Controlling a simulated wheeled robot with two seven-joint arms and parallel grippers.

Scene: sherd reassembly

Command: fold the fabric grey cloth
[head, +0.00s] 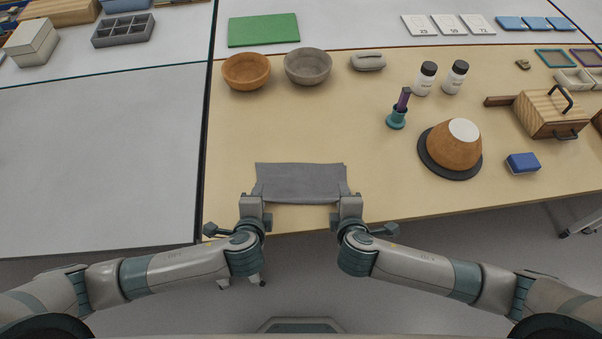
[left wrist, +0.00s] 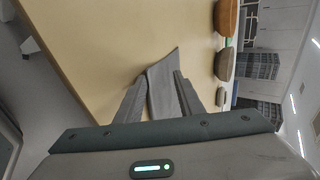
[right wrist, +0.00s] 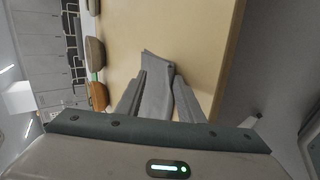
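The grey cloth (head: 301,180) spans between my two grippers near the table's front edge, in the head view. It looks like a wide, short band with fairly straight edges. My left gripper (head: 257,190) is at its left end and my right gripper (head: 344,190) at its right end. In the left wrist view the cloth (left wrist: 162,78) lies between the fingers, against both, and its end sticks out past the tips. The right wrist view shows the same of the cloth (right wrist: 157,85). Whether the cloth touches the table is unclear.
On the wooden table (head: 290,125), a brown bowl (head: 246,71) and a grey bowl (head: 308,66) stand beyond the cloth. Right of it are a teal holder (head: 396,118), a brown upturned bowl (head: 452,147) and a blue block (head: 522,163). The table around the cloth is clear.

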